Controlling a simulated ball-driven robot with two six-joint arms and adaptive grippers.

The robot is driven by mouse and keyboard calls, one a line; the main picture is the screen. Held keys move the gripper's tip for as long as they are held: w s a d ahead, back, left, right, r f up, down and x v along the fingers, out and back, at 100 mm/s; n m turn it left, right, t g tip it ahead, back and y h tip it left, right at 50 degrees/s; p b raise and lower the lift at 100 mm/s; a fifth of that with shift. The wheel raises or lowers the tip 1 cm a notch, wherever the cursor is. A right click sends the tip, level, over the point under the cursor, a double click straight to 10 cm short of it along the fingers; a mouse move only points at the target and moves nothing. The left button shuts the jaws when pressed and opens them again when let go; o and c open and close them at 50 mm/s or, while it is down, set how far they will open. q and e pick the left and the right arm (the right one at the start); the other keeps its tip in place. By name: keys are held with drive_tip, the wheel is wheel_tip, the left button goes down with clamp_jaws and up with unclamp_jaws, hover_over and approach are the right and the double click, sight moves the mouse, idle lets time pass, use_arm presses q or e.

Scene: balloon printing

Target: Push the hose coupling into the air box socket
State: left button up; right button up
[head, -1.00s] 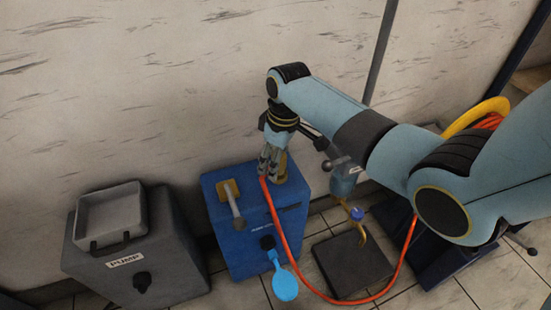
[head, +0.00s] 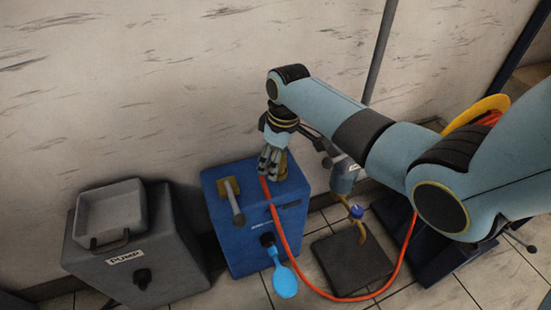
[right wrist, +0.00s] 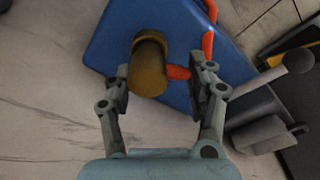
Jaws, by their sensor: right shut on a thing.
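The blue air box (head: 240,240) stands on the floor by the wall. My right gripper (head: 270,165) is at its top right, pointing down. In the right wrist view, the brass hose coupling (right wrist: 148,75) sits between the fingers of my right gripper (right wrist: 160,88), which is shut on it. The orange hose (head: 285,232) leaves the coupling's side and also shows in the right wrist view (right wrist: 208,42). The coupling meets the air box (right wrist: 112,42) at a wider brass ring. The socket is hidden, so I cannot tell how deep the coupling sits. My left gripper is out of view.
A brass-based lever (head: 233,203) stands on the box top. A light blue balloon (head: 285,282) hangs at its front. A grey pump (head: 135,265) with a tray stands left. A dark plate (head: 350,263) lies right, near a yellow hose reel (head: 470,115).

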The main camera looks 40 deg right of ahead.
drive_tip(key=shift+f+b, duration=0.35)
drive_tip(key=shift+f, duration=0.35)
idle(0.7)
drive_tip(key=o, duration=1.7)
